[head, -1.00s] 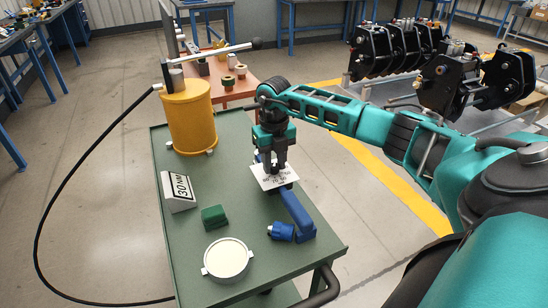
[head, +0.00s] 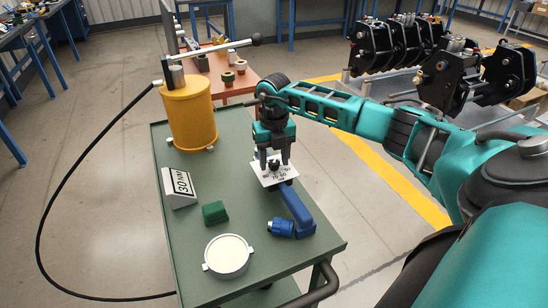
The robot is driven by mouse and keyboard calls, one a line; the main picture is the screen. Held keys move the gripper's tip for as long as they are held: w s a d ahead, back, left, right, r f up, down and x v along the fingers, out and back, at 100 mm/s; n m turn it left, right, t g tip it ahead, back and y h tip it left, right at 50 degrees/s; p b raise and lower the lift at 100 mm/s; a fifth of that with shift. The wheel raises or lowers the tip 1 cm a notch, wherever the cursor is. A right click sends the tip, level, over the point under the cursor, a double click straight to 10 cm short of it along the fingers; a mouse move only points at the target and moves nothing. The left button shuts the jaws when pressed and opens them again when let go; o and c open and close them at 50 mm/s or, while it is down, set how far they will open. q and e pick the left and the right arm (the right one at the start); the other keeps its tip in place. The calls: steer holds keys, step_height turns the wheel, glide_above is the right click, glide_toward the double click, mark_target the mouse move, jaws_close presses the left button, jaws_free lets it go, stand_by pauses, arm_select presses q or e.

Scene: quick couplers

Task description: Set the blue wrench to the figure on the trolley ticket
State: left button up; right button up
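The trolley ticket (head: 181,188) is a white wedge reading 30 NM, standing on the green trolley top. The blue wrench (head: 297,208) lies on the trolley at the right, its far end hidden under a white plate (head: 263,179) with small dark figures. I cannot read them surely. A small dark knob (head: 274,167) shows on the plate. My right gripper (head: 274,161) points down over the plate. Its fingers are apart, one on each side of the knob, and I cannot tell whether they touch it. My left gripper is not in view.
On the green trolley (head: 190,238) are a yellow cylinder (head: 189,115) with a pump handle and black hose, a green block (head: 214,212), a blue fitting (head: 281,228) and a round white-topped dish (head: 229,256). An orange table stands behind, black couplers at the back right.

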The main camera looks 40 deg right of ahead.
mark_target(275, 162)
steer(key=shift+o, duration=0.3)
steer(key=shift+r, duration=0.55)
step_height(275, 162, up, 12)
steer(key=shift+s+f, duration=0.1)
steer(key=shift+f, duration=0.05)
stand_by(0.3)
